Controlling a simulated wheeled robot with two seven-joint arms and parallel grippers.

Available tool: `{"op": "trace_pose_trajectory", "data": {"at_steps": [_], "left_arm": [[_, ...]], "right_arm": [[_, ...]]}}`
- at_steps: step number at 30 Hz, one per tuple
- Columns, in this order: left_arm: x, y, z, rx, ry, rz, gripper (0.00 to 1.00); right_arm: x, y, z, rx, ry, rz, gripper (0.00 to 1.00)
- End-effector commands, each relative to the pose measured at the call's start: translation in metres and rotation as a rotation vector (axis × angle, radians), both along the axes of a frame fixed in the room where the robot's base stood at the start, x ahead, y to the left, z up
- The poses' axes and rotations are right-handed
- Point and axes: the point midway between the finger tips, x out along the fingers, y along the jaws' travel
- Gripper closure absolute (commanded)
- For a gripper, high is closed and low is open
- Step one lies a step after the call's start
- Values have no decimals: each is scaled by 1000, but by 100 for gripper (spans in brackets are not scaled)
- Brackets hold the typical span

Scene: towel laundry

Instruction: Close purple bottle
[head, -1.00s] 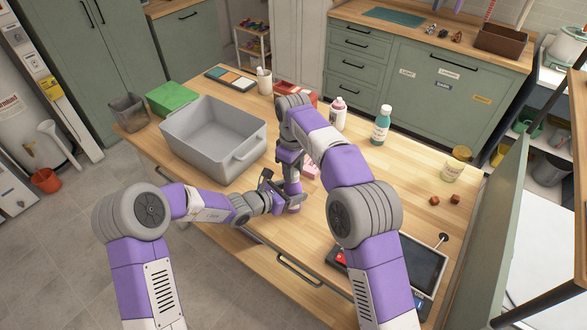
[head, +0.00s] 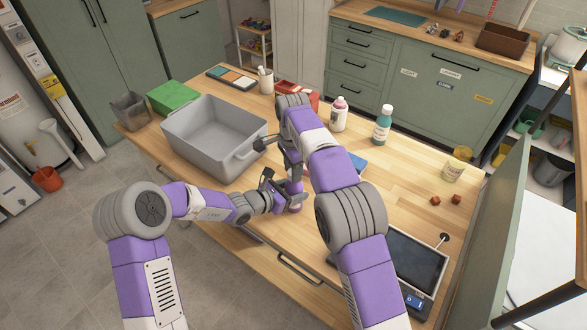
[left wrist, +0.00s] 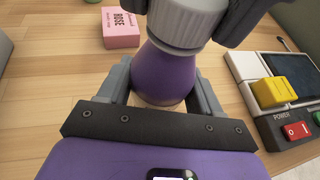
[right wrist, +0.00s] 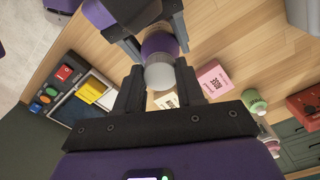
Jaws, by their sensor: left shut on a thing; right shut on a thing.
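The purple bottle (left wrist: 166,72) stands upright near the table's front edge, between my two grippers. My left gripper (left wrist: 163,84) is shut around its purple body from the side. A pale grey ribbed cap (left wrist: 186,24) sits at the bottle's top. My right gripper (right wrist: 160,72) comes down from above and is shut on the cap, which also shows in the right wrist view (right wrist: 159,76). In the head view the bottle (head: 296,196) is partly hidden by my arms. I cannot tell how tightly the cap sits.
A grey bin (head: 215,140) stands to the left on the table. A pink box (left wrist: 122,27) lies close behind the bottle. A control panel with a screen (head: 415,262) is at the right front. A white-and-pink bottle (head: 339,115) and a teal bottle (head: 382,125) stand at the back.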

Motion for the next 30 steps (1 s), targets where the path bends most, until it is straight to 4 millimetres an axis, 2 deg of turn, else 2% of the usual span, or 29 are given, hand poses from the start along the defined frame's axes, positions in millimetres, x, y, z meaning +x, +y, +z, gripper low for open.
{"op": "trace_pose_trajectory", "data": {"at_steps": [3,6,10,11,15,16,24,30], "left_arm": [[0,0,0,0,1,1,100],[0,0,0,0,1,1,100],[0,0,0,0,1,1,100],[0,0,0,0,1,1,100],[0,0,0,0,1,1,100],[0,0,0,0,1,1,100],[0,0,0,0,1,0,100],[0,0,0,0,1,0,100]], "right_arm": [[1,1,1,0,-1,-225,90],[1,0,1,0,-2,-372,90],[1,0,1,1,-1,-358,90],[1,0,1,1,-1,-357,61],[1,0,0,1,-1,-356,39],[1,0,0,1,0,-356,37],[1,0,1,1,0,-354,37],[1,0,25,2,-3,-354,37]]}}
